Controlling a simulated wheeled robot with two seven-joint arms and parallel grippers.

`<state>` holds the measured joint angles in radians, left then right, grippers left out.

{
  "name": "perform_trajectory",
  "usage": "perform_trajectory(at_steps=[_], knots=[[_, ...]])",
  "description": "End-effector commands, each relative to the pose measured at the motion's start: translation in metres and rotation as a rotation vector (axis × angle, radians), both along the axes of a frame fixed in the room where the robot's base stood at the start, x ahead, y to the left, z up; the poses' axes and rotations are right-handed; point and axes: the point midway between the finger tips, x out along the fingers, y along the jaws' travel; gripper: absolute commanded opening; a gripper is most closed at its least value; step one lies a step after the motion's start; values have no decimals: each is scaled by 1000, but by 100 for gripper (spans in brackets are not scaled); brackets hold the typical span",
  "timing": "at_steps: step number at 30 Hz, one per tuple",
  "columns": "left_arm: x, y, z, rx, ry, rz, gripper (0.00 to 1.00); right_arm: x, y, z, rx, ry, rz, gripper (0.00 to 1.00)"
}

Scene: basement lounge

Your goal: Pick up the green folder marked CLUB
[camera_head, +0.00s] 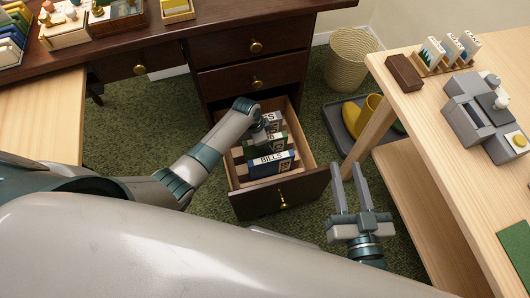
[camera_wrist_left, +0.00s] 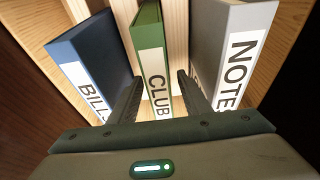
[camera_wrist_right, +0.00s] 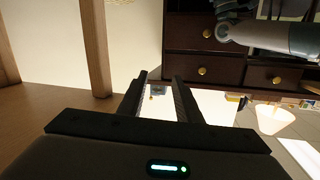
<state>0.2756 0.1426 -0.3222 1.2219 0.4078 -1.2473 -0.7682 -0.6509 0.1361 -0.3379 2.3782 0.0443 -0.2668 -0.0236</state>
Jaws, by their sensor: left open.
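The green folder marked CLUB (camera_wrist_left: 156,78) stands upright in the open drawer (camera_head: 247,206), between a blue folder marked BILLS (camera_wrist_left: 95,62) and a grey folder marked NOTES (camera_wrist_left: 228,50). In the head view the green folder (camera_head: 253,153) is partly hidden behind the blue one. My left gripper (camera_wrist_left: 160,88) is open and reaches down into the drawer, with one finger on each side of the green folder's spine. It does not appear closed on it. My right gripper (camera_head: 347,167) is open and empty, to the right of the drawer.
The drawer belongs to a dark wooden desk (camera_head: 215,50) with closed drawers above. A pale wooden table (camera_head: 430,110) with a grey device (camera_head: 480,115) stands right. A wicker basket (camera_head: 350,58) and a tray with yellow boots (camera_head: 361,118) are on the green carpet.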

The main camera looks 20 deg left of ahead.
Motion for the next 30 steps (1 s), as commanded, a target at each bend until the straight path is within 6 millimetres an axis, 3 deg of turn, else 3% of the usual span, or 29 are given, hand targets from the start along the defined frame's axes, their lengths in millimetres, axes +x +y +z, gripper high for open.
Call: perform_trajectory(at_steps=[18, 30], knots=[[3, -4, -18, 0, 0, 0, 44, -15, 10, 72, 128, -388, -8, 31], [3, -4, -18, 0, 0, 0, 44, -17, 10, 78, 137, -412, -9, 31]])
